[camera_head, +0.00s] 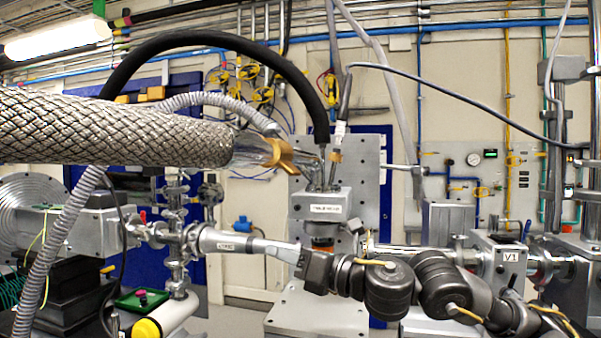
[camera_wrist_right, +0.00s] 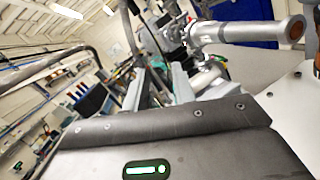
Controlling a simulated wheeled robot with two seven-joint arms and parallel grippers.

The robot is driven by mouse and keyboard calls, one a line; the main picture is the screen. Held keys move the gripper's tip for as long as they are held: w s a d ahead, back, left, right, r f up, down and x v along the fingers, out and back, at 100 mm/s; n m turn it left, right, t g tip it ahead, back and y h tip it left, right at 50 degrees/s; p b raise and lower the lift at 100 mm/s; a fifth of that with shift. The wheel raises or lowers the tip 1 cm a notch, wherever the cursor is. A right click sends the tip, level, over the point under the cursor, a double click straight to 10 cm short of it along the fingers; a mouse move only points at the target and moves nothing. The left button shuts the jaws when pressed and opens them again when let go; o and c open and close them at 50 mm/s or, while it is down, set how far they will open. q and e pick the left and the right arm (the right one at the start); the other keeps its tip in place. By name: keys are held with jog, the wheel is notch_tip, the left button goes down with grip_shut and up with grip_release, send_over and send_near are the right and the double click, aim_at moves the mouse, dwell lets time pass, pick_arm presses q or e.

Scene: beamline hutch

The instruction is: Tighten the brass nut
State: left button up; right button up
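A black hose (camera_head: 220,38) arches over the middle. A pipe cross (camera_head: 172,235) stands left of my right gripper. In the right wrist view, a flanged pipe (camera_wrist_right: 245,33) runs at upper right.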

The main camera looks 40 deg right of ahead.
jog(key=o, duration=0.5)
